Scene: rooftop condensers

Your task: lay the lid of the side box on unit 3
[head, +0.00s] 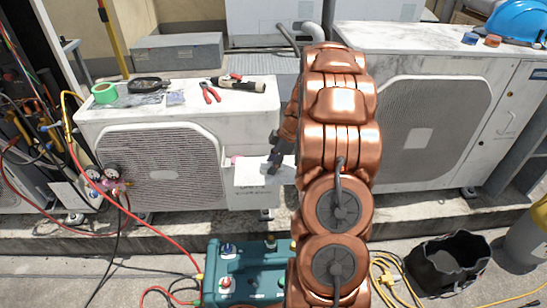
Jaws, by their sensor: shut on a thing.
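My gripper (277,163), with dark fingers, is shut on a pale flat lid (254,173). The lid is at the right front corner of the middle-left condenser unit (165,165), over a white side box (243,199). I cannot tell whether the lid touches the box or is held just above it. A small pink thing (237,160) shows at the lid's left back corner. My copper-coloured arm hides what is just right of the box. No unit number is readable.
Pliers (208,92), green tape (105,93) and a torch-like tool (240,84) lie on that unit's top. Gauges with hoses (103,174) hang at left. A teal machine (243,270), a black bucket (447,262) and yellow cable (390,280) occupy the ground. Another unit (430,115) stands right.

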